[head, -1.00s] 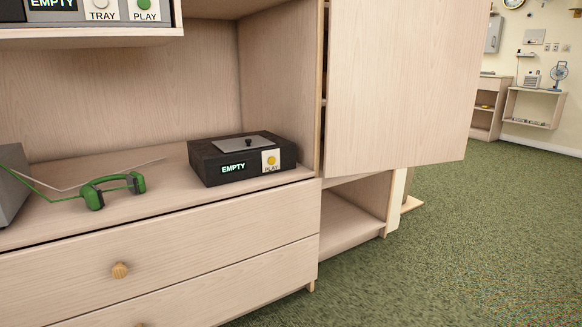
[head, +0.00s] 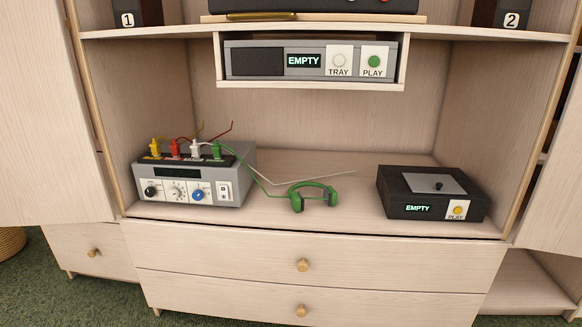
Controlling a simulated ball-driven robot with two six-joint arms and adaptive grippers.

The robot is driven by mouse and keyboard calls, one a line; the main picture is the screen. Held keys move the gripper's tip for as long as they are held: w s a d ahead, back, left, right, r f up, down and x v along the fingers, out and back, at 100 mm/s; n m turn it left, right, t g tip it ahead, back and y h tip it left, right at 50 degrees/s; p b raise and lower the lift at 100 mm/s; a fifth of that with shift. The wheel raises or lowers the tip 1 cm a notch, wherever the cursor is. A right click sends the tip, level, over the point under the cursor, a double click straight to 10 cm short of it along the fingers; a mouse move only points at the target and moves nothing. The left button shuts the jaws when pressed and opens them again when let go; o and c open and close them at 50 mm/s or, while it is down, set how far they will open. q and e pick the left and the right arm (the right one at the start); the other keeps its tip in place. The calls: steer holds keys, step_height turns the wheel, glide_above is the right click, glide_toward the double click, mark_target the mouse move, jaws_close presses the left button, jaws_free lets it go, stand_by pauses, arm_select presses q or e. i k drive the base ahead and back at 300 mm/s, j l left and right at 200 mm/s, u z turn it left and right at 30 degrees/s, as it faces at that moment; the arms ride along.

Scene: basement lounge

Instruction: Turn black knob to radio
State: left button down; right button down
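A grey receiver box (head: 240,188) stands on the left of the cabinet's middle shelf. Its front has a black knob (head: 152,191) at the left, a white dial (head: 178,192) in the middle and a blue knob (head: 198,194) to the right, then a small switch plate (head: 225,191). The markings around the black knob are too small to read, so its setting cannot be told. Yellow, red, white and green plugs stand along the top front of the box. Neither of my grippers is in view.
Green headphones (head: 297,200) lie right of the box, with a green cable to it. A black player (head: 400,192) reading EMPTY stands at the right. A grey disc unit (head: 270,60) hangs above. Open doors flank the shelf (head: 350,215); drawers (head: 230,256) are below.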

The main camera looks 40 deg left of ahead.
mark_target(150, 192)
steer(key=j+u, duration=0.1)
steer(key=u, duration=0.7)
steer(key=i+j+u, duration=0.1)
steer(key=u, duration=0.75)
steer(key=i+u, duration=0.1)
steer(key=u, duration=0.3)
